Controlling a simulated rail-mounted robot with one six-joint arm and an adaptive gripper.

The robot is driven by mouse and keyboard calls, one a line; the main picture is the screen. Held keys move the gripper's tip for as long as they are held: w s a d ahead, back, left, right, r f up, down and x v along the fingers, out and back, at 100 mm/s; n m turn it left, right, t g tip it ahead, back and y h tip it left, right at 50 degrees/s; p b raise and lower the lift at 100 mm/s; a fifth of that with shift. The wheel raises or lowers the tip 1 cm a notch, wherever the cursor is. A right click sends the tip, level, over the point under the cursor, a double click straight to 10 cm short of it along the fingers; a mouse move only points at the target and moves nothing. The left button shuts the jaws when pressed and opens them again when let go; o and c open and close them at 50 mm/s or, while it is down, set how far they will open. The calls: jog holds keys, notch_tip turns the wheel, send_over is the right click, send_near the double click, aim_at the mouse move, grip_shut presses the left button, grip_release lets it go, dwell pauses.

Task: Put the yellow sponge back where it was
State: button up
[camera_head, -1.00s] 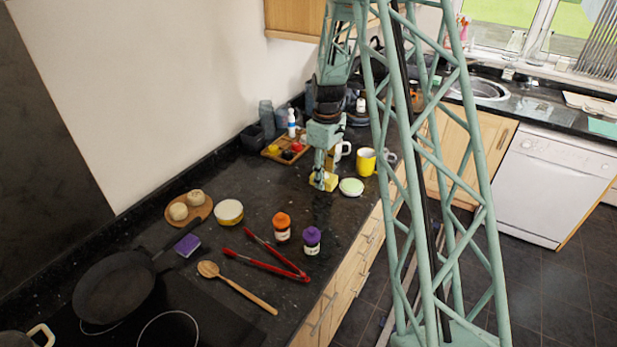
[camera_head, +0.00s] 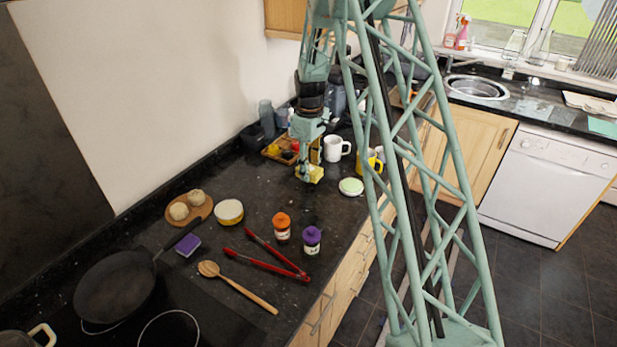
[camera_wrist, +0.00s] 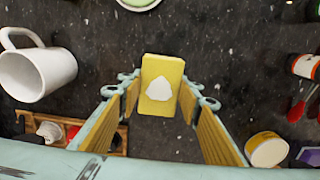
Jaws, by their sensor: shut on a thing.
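The yellow sponge (camera_wrist: 163,68) is a rectangular block with a pale rounded patch on its face in the wrist view. My gripper (camera_wrist: 160,95) is shut on it, with one finger on each long side. In the head view the sponge (camera_head: 315,174) hangs at the tip of my gripper (camera_head: 309,172), over the dark granite counter. It seems to be a little above the surface; the exact gap is hard to tell. My gripper hides part of the sponge in the head view.
A white mug (camera_head: 334,148), a green-topped round tin (camera_head: 351,187) and a yellow mug (camera_head: 373,160) stand to the right. A wooden tray (camera_head: 273,152) with small items lies behind. Orange-lidded (camera_head: 282,226) and purple-lidded (camera_head: 312,240) jars stand in front. Counter left of the sponge is clear.

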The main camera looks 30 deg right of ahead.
jog(key=shift+w+a, duration=0.1)
jog(key=shift+w, duration=0.25)
jog(key=shift+f, duration=1.8)
jog(key=shift+f, duration=0.15)
jog(key=o, duration=0.8)
jog(key=shift+o, duration=0.2)
jog(key=shift+r, duration=6.15)
jog(key=shift+r, duration=0.1)
